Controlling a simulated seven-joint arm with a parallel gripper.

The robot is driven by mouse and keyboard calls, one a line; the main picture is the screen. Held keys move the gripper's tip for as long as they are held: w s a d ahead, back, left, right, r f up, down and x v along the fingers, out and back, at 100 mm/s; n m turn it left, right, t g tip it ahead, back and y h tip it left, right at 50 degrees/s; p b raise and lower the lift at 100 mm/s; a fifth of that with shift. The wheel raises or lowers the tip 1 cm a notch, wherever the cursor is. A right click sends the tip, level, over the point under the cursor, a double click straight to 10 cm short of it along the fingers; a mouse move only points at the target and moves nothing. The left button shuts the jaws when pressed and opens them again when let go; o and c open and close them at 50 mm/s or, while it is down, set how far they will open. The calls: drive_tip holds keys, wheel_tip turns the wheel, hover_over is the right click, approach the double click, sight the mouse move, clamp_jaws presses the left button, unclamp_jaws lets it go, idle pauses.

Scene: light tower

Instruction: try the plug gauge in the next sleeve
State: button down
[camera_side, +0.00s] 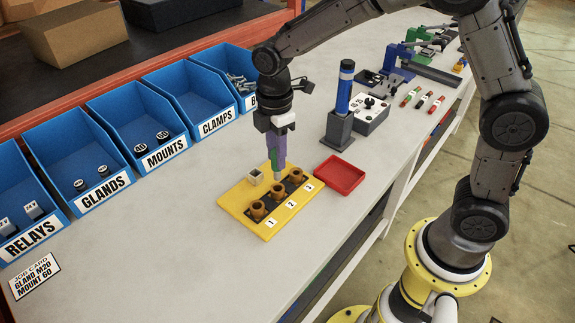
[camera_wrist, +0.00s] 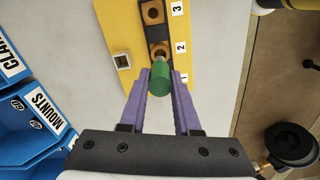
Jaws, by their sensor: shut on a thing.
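My gripper (camera_side: 277,150) is shut on the plug gauge, which has a green handle (camera_wrist: 160,78) and a pale metal tip (camera_side: 278,177) pointing down. The yellow plate (camera_side: 236,197) carries a dark strip with three brass sleeves, numbered 1 to 3. Sleeve 1 (camera_side: 258,211) is nearest the side camera and is hidden in the wrist view. The gauge tip is close to sleeve 2 (camera_side: 270,191); in the wrist view it overlaps that sleeve. I cannot tell whether the tip has entered it. Sleeve 3 (camera_wrist: 153,13) stands clear, its bore empty.
An empty red tray (camera_side: 341,175) lies to the right. A blue cylinder on a grey block (camera_side: 338,130) stands behind it. Blue bins (camera_side: 140,125) line the left.

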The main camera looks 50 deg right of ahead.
drive_tip(key=d+r, duration=0.2)
drive_tip(key=d, duration=0.5)
drive_tip(key=shift+f, duration=2.1)
drive_tip(key=shift+f, duration=0.55)
idle(0.8)
drive_tip(key=shift+r, duration=0.45)
drive_tip(key=shift+r, duration=0.75)
drive_tip(key=shift+r, duration=0.45)
